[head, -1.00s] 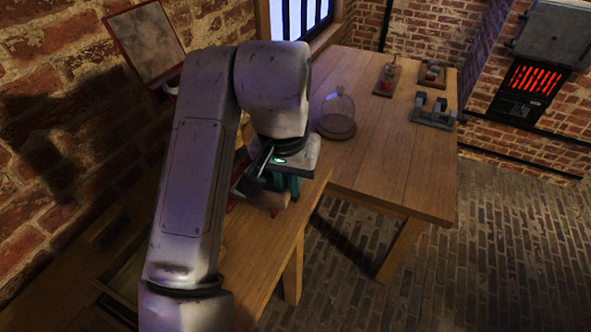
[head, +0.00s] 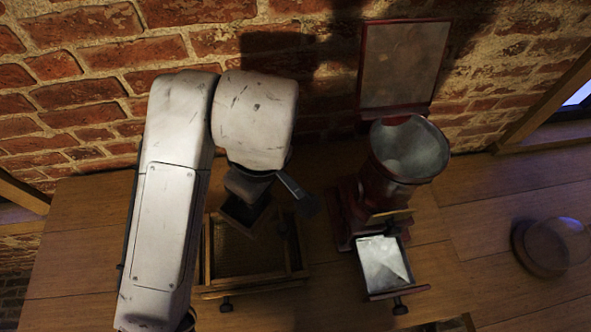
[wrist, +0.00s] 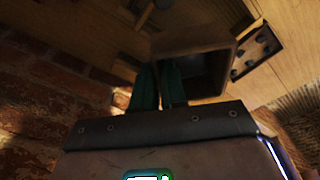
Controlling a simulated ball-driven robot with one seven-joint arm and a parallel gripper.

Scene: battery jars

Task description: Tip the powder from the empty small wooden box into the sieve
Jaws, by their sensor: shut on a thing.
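My gripper (wrist: 159,86) has teal fingers, shut on the wall of a small wooden box (wrist: 205,72). In the head view the box (head: 243,213) hangs tilted above the back of a square wooden frame with a mesh bottom, the sieve (head: 291,277). The box's open mouth shows in the wrist view; its inside is dark and I see no powder there. In the head view my wrist hides part of the box and the fingers.
A red grinder (head: 380,185) with a metal hopper stands right of the sieve. Its open drawer (head: 383,263) holds white powder. A glass dome on a round base (head: 541,246) is at the far right. A brick wall is close behind.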

